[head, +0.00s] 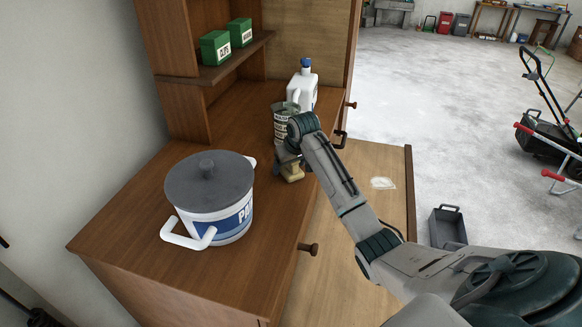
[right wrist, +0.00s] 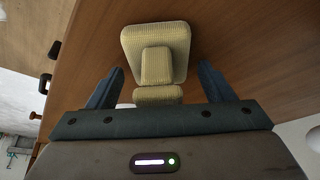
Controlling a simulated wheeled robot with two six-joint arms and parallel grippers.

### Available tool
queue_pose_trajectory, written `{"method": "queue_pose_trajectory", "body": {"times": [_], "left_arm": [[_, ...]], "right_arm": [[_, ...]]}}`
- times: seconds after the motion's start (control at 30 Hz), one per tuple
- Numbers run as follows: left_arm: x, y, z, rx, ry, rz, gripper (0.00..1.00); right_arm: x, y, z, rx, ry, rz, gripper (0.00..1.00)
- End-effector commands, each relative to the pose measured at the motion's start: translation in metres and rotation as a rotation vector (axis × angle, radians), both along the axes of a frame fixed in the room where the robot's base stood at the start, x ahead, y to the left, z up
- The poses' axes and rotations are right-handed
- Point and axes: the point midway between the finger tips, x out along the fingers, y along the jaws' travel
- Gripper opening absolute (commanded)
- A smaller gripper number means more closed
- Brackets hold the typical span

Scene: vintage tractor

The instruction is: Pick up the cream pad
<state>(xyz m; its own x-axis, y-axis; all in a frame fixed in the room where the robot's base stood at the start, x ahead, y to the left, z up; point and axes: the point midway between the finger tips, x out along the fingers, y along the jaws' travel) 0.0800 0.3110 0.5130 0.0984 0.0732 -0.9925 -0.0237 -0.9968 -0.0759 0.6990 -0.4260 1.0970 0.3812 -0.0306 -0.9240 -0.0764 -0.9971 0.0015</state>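The cream pad (right wrist: 129,47) is ribbed, with a raised block on top. It lies on the brown wooden cabinet top in the right wrist view, just beyond my right gripper (right wrist: 161,72). The gripper's two fingers are spread wide with a gap between them. The near part of the pad shows between the fingers, and I see no finger touching it. In the head view the pad (head: 293,174) is partly hidden under my right gripper (head: 287,162), near the cabinet's front edge. My left gripper is not in view.
A white pot (head: 232,222) with a grey lid stands left of the pad. A mug (head: 281,124) and a white bottle (head: 302,88) stand close behind my right gripper. Two green boxes (head: 215,48) sit on the shelf. Wooden knobs (head: 308,249) stick out in front.

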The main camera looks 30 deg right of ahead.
Motion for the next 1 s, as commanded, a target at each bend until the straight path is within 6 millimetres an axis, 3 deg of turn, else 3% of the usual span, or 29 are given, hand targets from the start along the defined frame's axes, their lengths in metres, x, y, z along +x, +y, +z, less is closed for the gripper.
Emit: {"method": "queue_pose_trajectory", "body": {"times": [0.03,0.2,0.27,0.63,0.87,1.0], "left_arm": [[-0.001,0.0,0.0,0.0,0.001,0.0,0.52],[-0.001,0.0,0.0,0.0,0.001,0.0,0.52],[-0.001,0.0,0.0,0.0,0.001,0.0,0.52],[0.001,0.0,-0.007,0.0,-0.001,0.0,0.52],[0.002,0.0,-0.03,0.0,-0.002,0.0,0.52],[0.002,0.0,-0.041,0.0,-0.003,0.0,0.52]], "right_arm": [[0.0,0.0,0.0,0.0,0.0,0.0,0.64],[0.0,0.0,0.0,0.0,0.0,0.0,0.31],[0.0,0.0,0.001,0.0,-0.001,0.0,0.27],[0.0,0.0,0.005,0.0,-0.002,0.0,0.26],[0.002,0.0,0.03,0.001,-0.007,-0.001,0.26],[-0.025,0.005,0.032,-0.002,-0.002,-0.001,0.26]]}}
